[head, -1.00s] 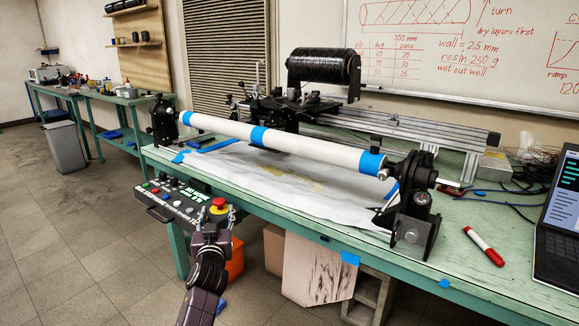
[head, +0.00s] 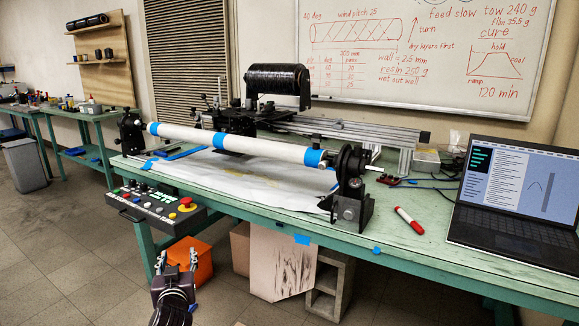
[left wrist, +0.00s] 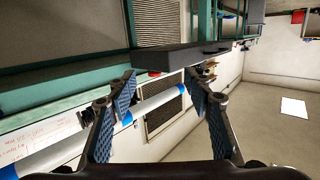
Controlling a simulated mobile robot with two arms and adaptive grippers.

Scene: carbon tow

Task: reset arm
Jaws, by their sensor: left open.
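My left gripper (head: 177,262) is low in front of the bench in the head view, below the control box (head: 155,208) with its coloured buttons and red knob. It is open and empty. The left wrist view shows its two blue-padded fingers (left wrist: 157,108) spread apart, with nothing between them. Beyond them are the dark underside of a box and the white tube with blue bands (left wrist: 155,102). My right gripper does not show in either view.
The green bench (head: 440,225) carries the white mandrel (head: 235,144) on black supports, a black tow spool (head: 278,82), a red marker (head: 409,220) and a laptop (head: 515,200). An orange bin (head: 195,262), a cardboard box and a concrete block stand underneath.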

